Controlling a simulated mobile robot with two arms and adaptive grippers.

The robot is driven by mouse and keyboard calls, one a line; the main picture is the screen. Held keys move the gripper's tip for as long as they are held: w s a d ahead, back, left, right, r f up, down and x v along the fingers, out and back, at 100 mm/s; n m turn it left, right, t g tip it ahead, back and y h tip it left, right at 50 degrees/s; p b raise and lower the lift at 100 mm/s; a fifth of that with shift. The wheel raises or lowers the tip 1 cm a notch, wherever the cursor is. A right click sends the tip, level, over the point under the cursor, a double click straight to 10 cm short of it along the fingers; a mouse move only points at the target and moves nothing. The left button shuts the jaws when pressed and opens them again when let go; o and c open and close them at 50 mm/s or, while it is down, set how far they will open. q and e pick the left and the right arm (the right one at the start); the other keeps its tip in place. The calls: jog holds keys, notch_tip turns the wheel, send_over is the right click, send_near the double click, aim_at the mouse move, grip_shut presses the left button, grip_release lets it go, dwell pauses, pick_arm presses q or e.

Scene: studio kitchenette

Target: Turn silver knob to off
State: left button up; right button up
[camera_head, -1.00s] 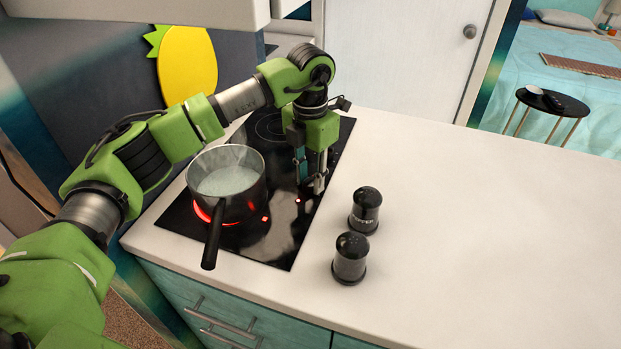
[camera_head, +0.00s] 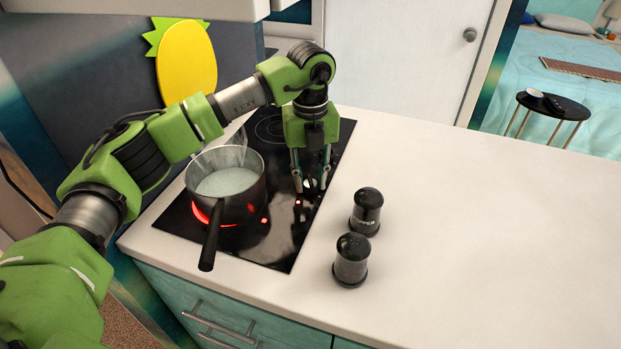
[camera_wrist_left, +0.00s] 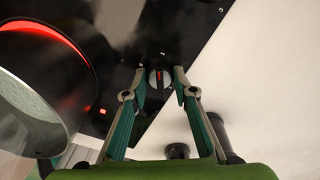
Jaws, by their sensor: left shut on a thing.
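The silver knob (camera_head: 309,183) is on the right side of the black cooktop (camera_head: 285,238). In the left wrist view the knob (camera_wrist_left: 159,79) is round, with a red mark running nearly up and down the picture. My left gripper (camera_head: 310,188) points down over it, its fingers on either side. In the left wrist view the fingertips of my left gripper (camera_wrist_left: 160,74) close around the knob. A burner glows red (camera_head: 203,213) under the pot. My right gripper is in neither view.
A dark pot (camera_head: 254,196) with cloudy liquid stands left of my gripper, its handle (camera_head: 211,246) pointing to the front. Two dark shakers, a rear one (camera_head: 366,212) and a front one (camera_head: 350,262), stand right of the cooktop. The white counter (camera_head: 480,230) is clear farther right.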

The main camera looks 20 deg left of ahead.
aim_at(311, 180)
pick_arm(q)
jog(key=n, duration=0.6)
jog(key=shift+n, duration=0.3)
jog(key=n, duration=0.5)
dwell(0.4)
jog(key=o, duration=1.1)
jog(key=shift+r, duration=3.75)
jog(key=shift+d, duration=0.1)
